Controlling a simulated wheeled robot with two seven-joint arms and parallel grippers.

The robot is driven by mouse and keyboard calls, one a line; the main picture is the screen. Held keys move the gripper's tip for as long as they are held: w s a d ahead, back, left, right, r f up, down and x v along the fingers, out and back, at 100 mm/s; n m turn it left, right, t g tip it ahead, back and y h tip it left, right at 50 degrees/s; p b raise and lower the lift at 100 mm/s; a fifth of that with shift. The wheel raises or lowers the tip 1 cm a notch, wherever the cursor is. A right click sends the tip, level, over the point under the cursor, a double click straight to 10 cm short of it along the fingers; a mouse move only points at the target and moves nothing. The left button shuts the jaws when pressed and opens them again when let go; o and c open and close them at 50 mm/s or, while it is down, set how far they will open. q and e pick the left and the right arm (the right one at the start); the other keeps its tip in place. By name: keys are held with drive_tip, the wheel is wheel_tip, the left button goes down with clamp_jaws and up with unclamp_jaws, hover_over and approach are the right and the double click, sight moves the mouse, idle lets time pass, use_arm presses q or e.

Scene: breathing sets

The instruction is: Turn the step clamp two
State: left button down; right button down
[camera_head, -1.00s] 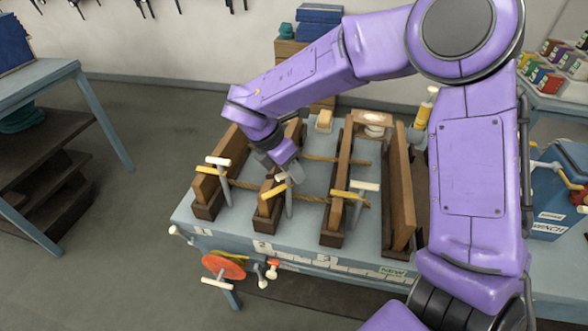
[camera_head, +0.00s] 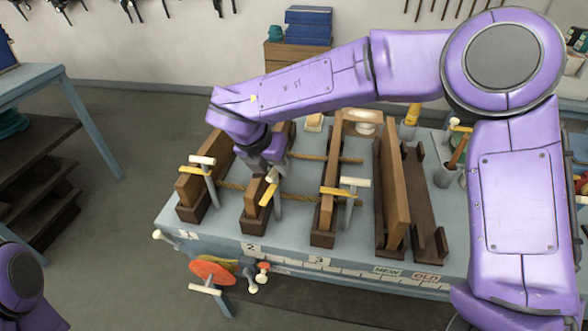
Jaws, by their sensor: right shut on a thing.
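Clamp two has a yellow bar (camera_head: 266,195), a cream handle (camera_head: 272,175) and a grey post. It stands at the front of the middle board (camera_head: 256,212), above the label 2 on the bench edge. My right gripper (camera_head: 268,168) comes down from behind and is shut on the cream handle; its fingertips are partly hidden by the handle and wrist. Clamp one (camera_head: 196,171), with a cream handle, is to the left. Clamp three (camera_head: 344,191), also with a cream handle, is to the right. My left gripper is out of view; only part of my left arm shows at lower left.
The bench (camera_head: 180,210) carries upright boards and a rope (camera_head: 232,186) running across them. A red wheel (camera_head: 212,270) and levers hang at its front. A brown rail (camera_head: 424,215) lies at right. Floor at left is clear.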

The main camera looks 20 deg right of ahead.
drive_tip(key=shift+a+f+n+t+b, duration=0.15)
drive_tip(key=shift+n+t+b, duration=0.15)
drive_tip(key=shift+n, duration=0.7)
drive_tip(key=c, duration=1.1)
unclamp_jaws()
drive_tip(key=shift+r, duration=0.35)
drive_tip(key=shift+b+v, duration=0.95)
drive_tip(key=shift+v, duration=4.1)
